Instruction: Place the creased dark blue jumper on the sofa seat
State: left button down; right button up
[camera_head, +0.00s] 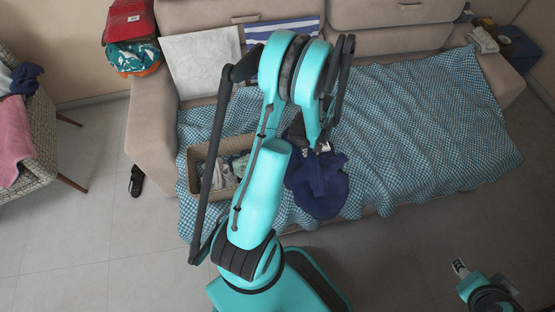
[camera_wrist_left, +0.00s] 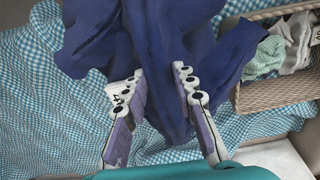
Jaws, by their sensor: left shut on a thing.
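The creased dark blue jumper (camera_head: 320,192) is bunched below my left gripper (camera_head: 322,148), over the front part of the sofa seat. In the left wrist view the jumper (camera_wrist_left: 150,40) runs between the two fingers of the left gripper (camera_wrist_left: 158,85), which is shut on its cloth. I cannot tell how much of the jumper's weight rests on the seat. The sofa seat is covered by a blue-and-white checked throw (camera_head: 420,120). My left arm hides part of the seat. My right gripper (camera_head: 461,268) is at the lower right, away from the sofa; its opening is unclear.
A wicker basket (camera_head: 195,170) with light cloths stands on the seat, left of the jumper. A patterned chair (camera_head: 40,135) with clothes is at the far left. A dark shoe (camera_head: 136,181) lies on the floor. The seat's right part is clear.

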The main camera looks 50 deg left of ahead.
pick_arm(q)
jog(key=w+a+f+b, duration=0.2)
jog(key=w+f, duration=0.1)
jog(key=w+a+f+b, duration=0.2)
jog(key=w+f, duration=0.1)
jog(key=f, duration=0.1)
jog(key=w+a+f+b, duration=0.2)
jog(key=w+a+f, duration=0.1)
jog(key=f, duration=0.1)
jog(key=shift+a+f, duration=0.1)
jog(key=shift+f, duration=0.05)
jog(key=c, duration=1.2)
grip_release()
